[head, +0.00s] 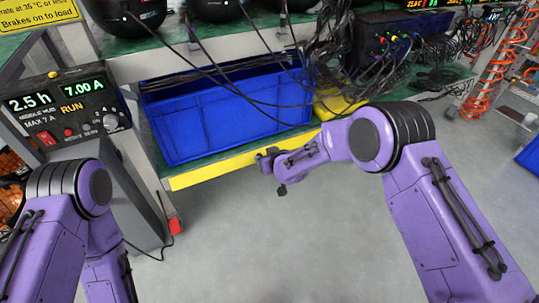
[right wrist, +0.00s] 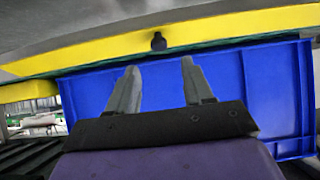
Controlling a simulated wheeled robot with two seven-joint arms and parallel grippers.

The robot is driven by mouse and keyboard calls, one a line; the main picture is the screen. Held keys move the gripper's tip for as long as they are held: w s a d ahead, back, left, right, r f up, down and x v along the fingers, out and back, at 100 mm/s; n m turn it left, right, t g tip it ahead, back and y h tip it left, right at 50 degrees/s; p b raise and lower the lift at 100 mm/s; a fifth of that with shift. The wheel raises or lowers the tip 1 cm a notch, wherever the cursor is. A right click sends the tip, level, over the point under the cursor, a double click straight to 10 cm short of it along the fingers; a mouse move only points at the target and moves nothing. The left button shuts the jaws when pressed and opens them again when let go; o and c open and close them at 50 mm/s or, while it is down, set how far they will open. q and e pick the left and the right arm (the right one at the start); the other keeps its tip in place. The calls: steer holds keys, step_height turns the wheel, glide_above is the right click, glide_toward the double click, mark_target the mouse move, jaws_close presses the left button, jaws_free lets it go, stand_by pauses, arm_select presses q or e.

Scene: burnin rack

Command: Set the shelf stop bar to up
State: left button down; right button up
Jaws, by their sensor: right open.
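The yellow stop bar (head: 212,171) runs along the front edge of the lower shelf, below the front of the blue bin; it lies low and leaves the bin front exposed. It crosses the top of the right wrist view (right wrist: 225,28), where a small black knob (right wrist: 158,41) shows at its edge. My right gripper (head: 271,172) is in front of the bar, hiding part of it. In the right wrist view its two fingers (right wrist: 160,68) are apart, pointing towards the knob, with nothing between them. My left arm is at the lower left; its gripper is out of view.
The blue bin (head: 225,117) stands on the lower shelf, with black cables hanging over it. A yellow object (head: 338,103) is to its right. A control box (head: 68,112) with a lit display stands at the left. The floor (head: 225,240) before the shelf is clear.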

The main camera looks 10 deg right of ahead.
steer(key=v, duration=0.4)
steer(key=shift+s+p, duration=0.1)
steer(key=shift+p, duration=0.3)
